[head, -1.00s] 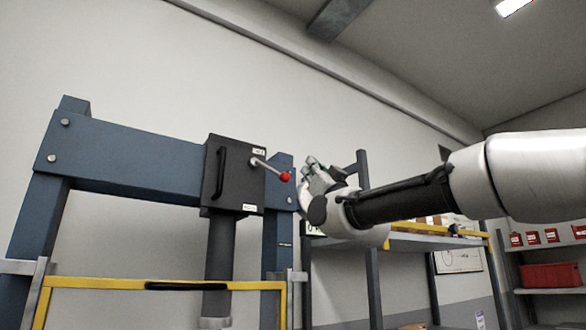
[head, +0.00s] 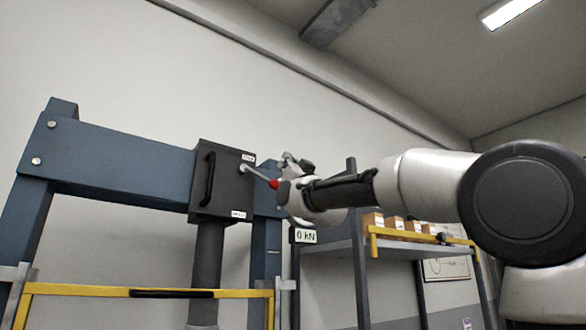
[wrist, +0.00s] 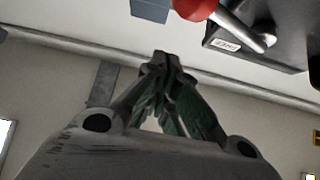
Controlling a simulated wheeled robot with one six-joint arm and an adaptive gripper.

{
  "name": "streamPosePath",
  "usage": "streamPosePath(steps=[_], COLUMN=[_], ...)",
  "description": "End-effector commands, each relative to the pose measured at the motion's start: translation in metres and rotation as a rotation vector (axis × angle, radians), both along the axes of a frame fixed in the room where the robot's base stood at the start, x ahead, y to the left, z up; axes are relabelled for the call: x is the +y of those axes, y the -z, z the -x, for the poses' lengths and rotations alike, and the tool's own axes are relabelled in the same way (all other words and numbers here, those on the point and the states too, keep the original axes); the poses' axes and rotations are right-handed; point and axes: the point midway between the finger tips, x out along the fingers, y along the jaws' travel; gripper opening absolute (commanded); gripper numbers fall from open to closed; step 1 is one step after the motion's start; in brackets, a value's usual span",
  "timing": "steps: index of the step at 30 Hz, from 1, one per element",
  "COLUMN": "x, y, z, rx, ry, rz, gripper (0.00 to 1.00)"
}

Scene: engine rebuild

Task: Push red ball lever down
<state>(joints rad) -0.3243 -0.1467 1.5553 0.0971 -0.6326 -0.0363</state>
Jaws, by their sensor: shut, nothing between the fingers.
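The red ball (head: 274,184) tips a short silver lever (head: 257,173) on the dark control box (head: 222,182) of the blue press. The lever slants down to the right from the box. In the wrist view the red ball (wrist: 195,8) is at the top edge, partly cut off, with the silver lever (wrist: 238,32) running to the box at right. My gripper (head: 288,158) is close to the right of the ball, its fingers slightly above it. In the wrist view my gripper (wrist: 162,58) has its fingertips together, empty.
The blue press frame (head: 110,155) stands at left, with a yellow guard rail (head: 90,290) low in front. A grey shelf (head: 390,250) with several small boxes stands behind my arm. A "0 kN" display (head: 306,236) is below my gripper. The wall above is clear.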

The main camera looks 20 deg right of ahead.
Motion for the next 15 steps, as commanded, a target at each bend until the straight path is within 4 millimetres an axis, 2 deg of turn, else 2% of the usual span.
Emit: streamPosePath(steps=[1, 6, 15], x=[0.002, 0.005, 0.006], y=[0.011, 0.026, 0.031], z=[-0.004, -0.01, -0.012], rx=[0.007, 0.004, 0.004], ry=[-0.001, -0.001, 0.0], rz=[0.001, 0.001, 0.001], gripper=[0.0, 0.0, 0.0])
